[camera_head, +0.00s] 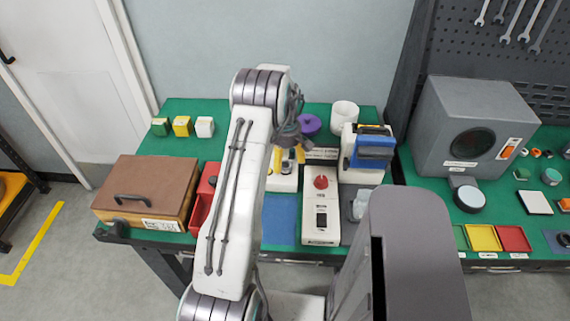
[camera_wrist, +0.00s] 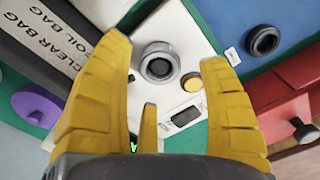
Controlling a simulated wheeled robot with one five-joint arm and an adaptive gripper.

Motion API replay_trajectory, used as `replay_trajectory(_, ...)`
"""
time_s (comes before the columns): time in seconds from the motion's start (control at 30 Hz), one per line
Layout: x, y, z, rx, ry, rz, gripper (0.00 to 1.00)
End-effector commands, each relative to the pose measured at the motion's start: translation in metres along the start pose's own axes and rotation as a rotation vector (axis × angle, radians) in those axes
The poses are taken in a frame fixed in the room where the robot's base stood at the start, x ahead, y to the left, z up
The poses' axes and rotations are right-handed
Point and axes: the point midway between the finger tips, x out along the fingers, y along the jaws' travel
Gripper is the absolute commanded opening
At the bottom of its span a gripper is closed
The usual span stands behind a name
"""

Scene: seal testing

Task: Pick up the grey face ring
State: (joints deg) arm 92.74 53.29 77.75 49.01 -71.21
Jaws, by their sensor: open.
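A grey ring (camera_wrist: 158,65) sits on a white device (camera_wrist: 195,45) with a yellow button and a small dark display; it looks like the grey face ring. I cannot tell whether it is loose or part of the device. My gripper (camera_wrist: 164,48) has yellow fingers spread wide and empty, with the ring between them in the wrist view and apart from them. In the head view my gripper (camera_head: 288,159) is over the white device (camera_head: 282,183), and my arm partly hides it. A darker ring (camera_wrist: 263,41) lies on a blue mat (camera_wrist: 225,12).
A red bin (camera_head: 200,212) and a brown-lidded box (camera_head: 150,185) stand left. A white unit with a red knob (camera_head: 321,182) and a white-and-blue machine (camera_head: 365,160) stand right. A purple knobbed piece (camera_head: 310,125) and a white cup (camera_head: 344,115) are behind.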

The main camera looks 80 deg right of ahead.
Motion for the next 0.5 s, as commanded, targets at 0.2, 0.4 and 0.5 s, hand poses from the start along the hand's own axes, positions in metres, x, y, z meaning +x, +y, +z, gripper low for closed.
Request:
replay_trajectory(0.2,0.020,0.000,0.000,0.000,0.000,-0.001,0.69)
replay_trajectory(0.4,0.024,0.000,0.000,0.000,0.000,0.001,0.69)
replay_trajectory(0.5,0.024,0.000,0.000,0.000,0.000,0.001,0.69)
